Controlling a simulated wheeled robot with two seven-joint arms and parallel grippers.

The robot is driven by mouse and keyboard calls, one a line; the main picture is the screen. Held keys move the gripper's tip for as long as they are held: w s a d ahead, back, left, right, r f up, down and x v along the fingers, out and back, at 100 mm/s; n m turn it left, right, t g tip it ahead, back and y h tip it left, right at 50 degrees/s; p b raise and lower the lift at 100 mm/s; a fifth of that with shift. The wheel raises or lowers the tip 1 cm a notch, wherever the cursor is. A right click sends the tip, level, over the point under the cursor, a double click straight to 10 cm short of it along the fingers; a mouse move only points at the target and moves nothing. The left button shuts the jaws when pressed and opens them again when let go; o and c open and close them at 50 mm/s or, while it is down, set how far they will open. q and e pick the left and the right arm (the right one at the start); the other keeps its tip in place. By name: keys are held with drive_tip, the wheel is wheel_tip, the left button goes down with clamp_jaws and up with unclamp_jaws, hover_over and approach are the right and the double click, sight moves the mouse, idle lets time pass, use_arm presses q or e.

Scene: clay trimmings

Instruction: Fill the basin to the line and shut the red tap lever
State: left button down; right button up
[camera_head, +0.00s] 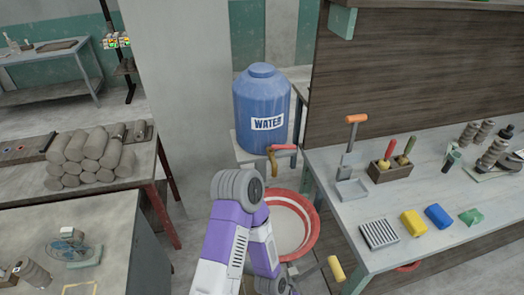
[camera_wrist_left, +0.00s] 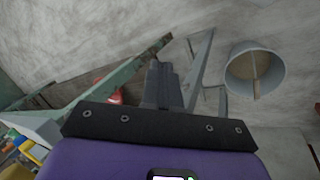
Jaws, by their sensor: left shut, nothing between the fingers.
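The blue water barrel (camera_head: 262,108) stands on a small stand in the middle of the head view. A brass tap (camera_head: 273,163) sticks out low on its front, with a red lever (camera_head: 285,147) lying roughly level and pointing right. The red-rimmed basin (camera_head: 313,218) is below it, partly hidden by my purple arm. Its inside looks pale; I cannot make out a water level, a line or a stream. My left gripper (camera_wrist_left: 162,85) shows in its wrist view, shut and empty, apart from any object. My right gripper is not in view.
A workbench (camera_head: 345,215) on the right holds sponges, a tool block and other tools. A yellow-handled item (camera_head: 336,268) is beside its front corner. Clay rolls (camera_head: 88,155) lie on the left table. The left wrist view shows a grey bucket (camera_wrist_left: 238,72) on the floor.

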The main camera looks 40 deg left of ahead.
sight(284, 147)
use_arm(q)
drive_tip(key=w+a+r+t+y+p, duration=0.1)
drive_tip(key=w+a+r+t, duration=0.3)
drive_tip(key=w+a+r, duration=0.4)
drive_tip(key=w+a+r+t+y+p, duration=0.1)
drive_tip(key=w+a+r+t, duration=0.4)
drive_tip(key=r, duration=0.5)
drive_tip(key=a+r+m+t+y, duration=0.1)
drive_tip(key=a+r+t+y, duration=0.15)
drive_tip(key=a+r, duration=0.45)
drive_tip(key=a+r+m+t+y, duration=0.1)
drive_tip(key=a+r+t, duration=0.2)
drive_tip(key=r, duration=0.8)
drive_tip(key=w+a+f+p, duration=0.1)
drive_tip(key=w+f+p, duration=0.1)
drive_tip(key=w, duration=1.2)
drive_tip(key=shift+w+f, duration=0.15)
drive_tip(key=shift+f, duration=0.2)
drive_tip(key=shift+a, duration=0.15)
